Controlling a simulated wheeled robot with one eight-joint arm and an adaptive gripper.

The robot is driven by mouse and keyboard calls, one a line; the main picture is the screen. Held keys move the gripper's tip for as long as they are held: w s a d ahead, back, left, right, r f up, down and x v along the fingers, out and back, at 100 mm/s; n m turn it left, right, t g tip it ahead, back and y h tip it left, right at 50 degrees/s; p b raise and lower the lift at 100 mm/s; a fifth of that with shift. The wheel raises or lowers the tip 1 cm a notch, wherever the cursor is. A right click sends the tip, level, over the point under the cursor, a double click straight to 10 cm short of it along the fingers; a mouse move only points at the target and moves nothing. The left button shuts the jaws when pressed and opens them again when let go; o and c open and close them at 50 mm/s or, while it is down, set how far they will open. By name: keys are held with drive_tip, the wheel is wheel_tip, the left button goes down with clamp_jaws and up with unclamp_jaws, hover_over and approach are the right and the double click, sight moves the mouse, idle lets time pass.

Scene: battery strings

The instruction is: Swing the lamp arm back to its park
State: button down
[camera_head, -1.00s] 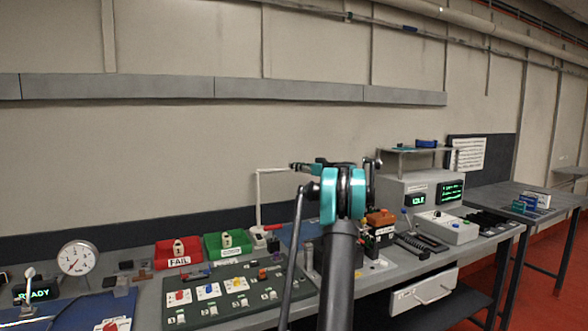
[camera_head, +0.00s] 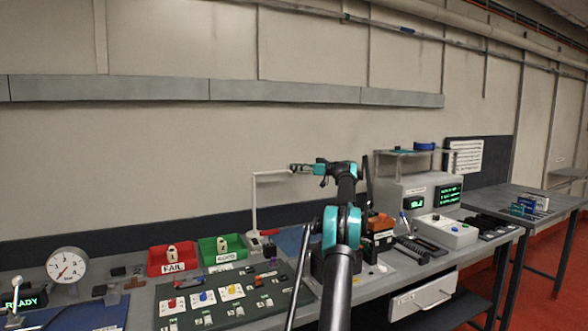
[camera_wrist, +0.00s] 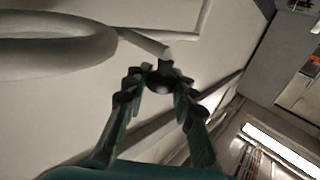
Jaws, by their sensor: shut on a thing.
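The white lamp arm (camera_head: 272,173) reaches to the right from the top of an upright white post (camera_head: 255,205) at the back of the bench. My gripper (camera_head: 294,168) is at the arm's right end. In the wrist view, the fingers of my gripper (camera_wrist: 160,82) close around a small dark rounded piece at the end of the pale lamp arm (camera_wrist: 143,41). A large pale ring (camera_wrist: 70,50), seemingly the lamp head, fills the upper left there and is cut off by the frame. The lamp's park is not identifiable.
A red FAIL bin (camera_head: 172,262) and a green bin (camera_head: 222,250) stand left of the post, with a dial gauge (camera_head: 68,266) farther left. A grey instrument box (camera_head: 405,195) and shelf stand right of my arm. The air left of the post looks clear.

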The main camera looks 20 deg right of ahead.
drive_tip(key=shift+w+d+r, duration=0.1)
idle(0.3)
drive_tip(key=c, duration=1.3)
unclamp_jaws()
drive_tip(key=shift+o, duration=0.2)
drive_tip(key=v, duration=1.2)
drive_tip(key=shift+d, duration=0.1)
